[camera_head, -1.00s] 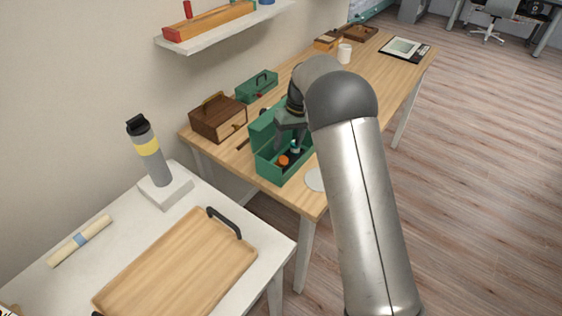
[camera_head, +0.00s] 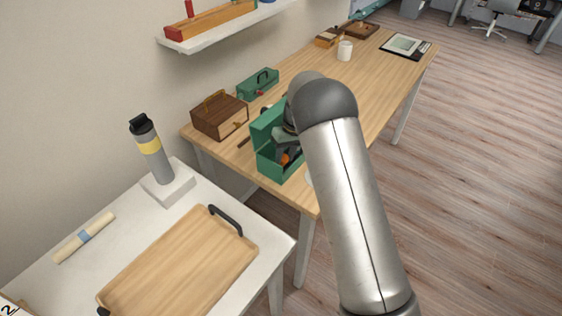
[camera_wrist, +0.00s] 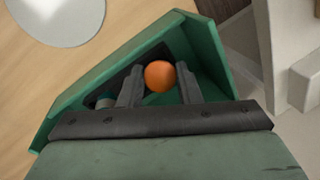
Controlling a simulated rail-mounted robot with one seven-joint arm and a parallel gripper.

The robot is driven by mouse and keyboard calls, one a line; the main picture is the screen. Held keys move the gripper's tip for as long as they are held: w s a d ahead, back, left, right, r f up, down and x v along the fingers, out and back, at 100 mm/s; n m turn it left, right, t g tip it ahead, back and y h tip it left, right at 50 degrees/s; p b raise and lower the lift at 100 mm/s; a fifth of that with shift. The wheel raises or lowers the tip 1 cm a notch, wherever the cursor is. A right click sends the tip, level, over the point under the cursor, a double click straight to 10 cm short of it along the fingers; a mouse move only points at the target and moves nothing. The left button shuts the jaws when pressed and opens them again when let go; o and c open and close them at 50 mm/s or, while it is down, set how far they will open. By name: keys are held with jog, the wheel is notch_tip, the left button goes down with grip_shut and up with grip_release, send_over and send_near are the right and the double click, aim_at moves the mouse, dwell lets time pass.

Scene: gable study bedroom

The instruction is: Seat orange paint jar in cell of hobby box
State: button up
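The orange paint jar (camera_wrist: 160,75) shows as a round orange top between my two fingers in the wrist view. In the head view it is a small orange patch (camera_head: 284,158) low inside the green hobby box (camera_head: 268,163). The box is open, and its wall (camera_wrist: 205,45) shows around my fingers. My gripper (camera_wrist: 161,78) reaches down into the box with one finger on each side of the jar. I cannot tell whether the fingers press on it. The cell edges and the jar's base are hidden.
A small pale, dark-topped item (camera_wrist: 104,102) sits in the box beside my left finger. A pale disc (camera_wrist: 58,15) lies on the wooden table (camera_head: 340,95). A brown wooden case (camera_head: 219,117) and a smaller green box (camera_head: 258,84) stand behind the hobby box.

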jog(key=shift+c, duration=1.3)
jog(key=shift+r, duration=0.15)
